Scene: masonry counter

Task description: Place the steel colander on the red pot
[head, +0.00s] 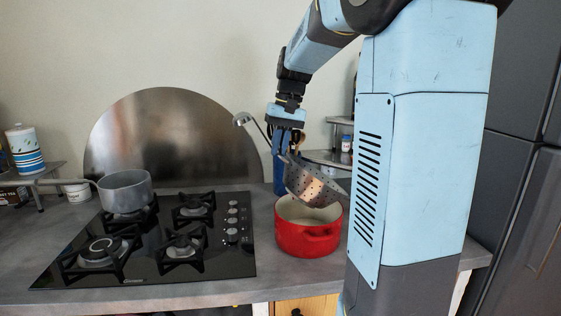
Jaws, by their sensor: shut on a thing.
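The steel colander (309,184) hangs tilted just above the red pot, its bowl sloping down to the right. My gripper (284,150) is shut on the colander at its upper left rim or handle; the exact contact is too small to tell. The red pot (307,239) stands upright on the counter, right of the hob. Its pale inside shows at the left, below the colander. The colander's lower edge overlaps the pot's opening in the picture; I cannot tell whether they touch. My own column hides the area just right of the pot.
A grey saucepan (125,191) stands on the back left burner of the black gas hob (160,245). Behind the pot are a blue container (280,176) with utensils and a small shelf (328,158). The counter's front edge (190,297) lies close before the pot.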

